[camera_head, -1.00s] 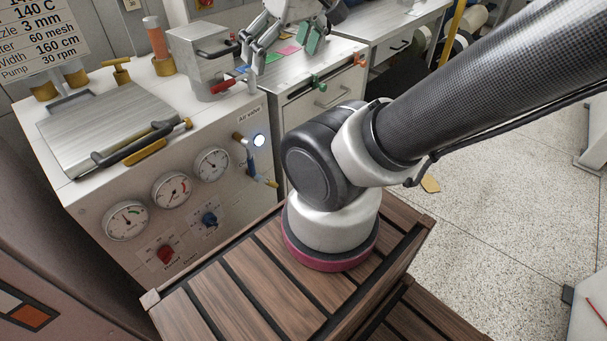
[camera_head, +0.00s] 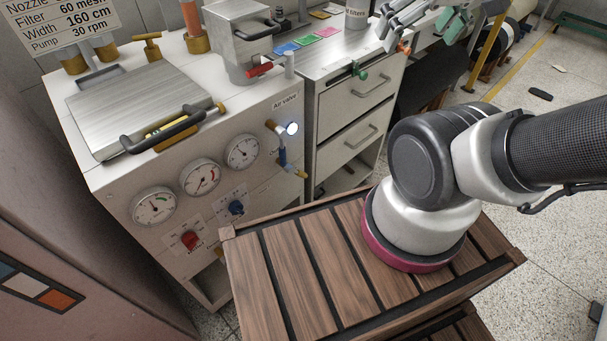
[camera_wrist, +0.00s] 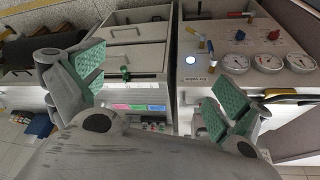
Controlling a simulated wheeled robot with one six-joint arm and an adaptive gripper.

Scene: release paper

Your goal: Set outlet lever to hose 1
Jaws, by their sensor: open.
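The machine's front panel (camera_head: 120,205) bears an air valve label, a lit white lamp (camera_head: 292,128) and a small blue-handled lever (camera_head: 283,156) hanging down between brass fittings. Lettering beginning "Ou" beside this lever is partly hidden; hose numbers are not readable. The lever also shows in the wrist view (camera_wrist: 210,46). My gripper (camera_head: 420,20) is at the top right of the head view, apart from the lever and to its right. Its green-padded fingers are spread wide and empty; they also show in the wrist view (camera_wrist: 158,88).
Three gauges, a red knob (camera_head: 190,240) and a blue knob (camera_head: 236,207) sit on the panel. A red-handled lever (camera_head: 260,69) is on top. A drawer cabinet (camera_head: 350,105) with a green valve (camera_head: 359,71) adjoins. A slatted wooden step (camera_head: 300,270) stands in front.

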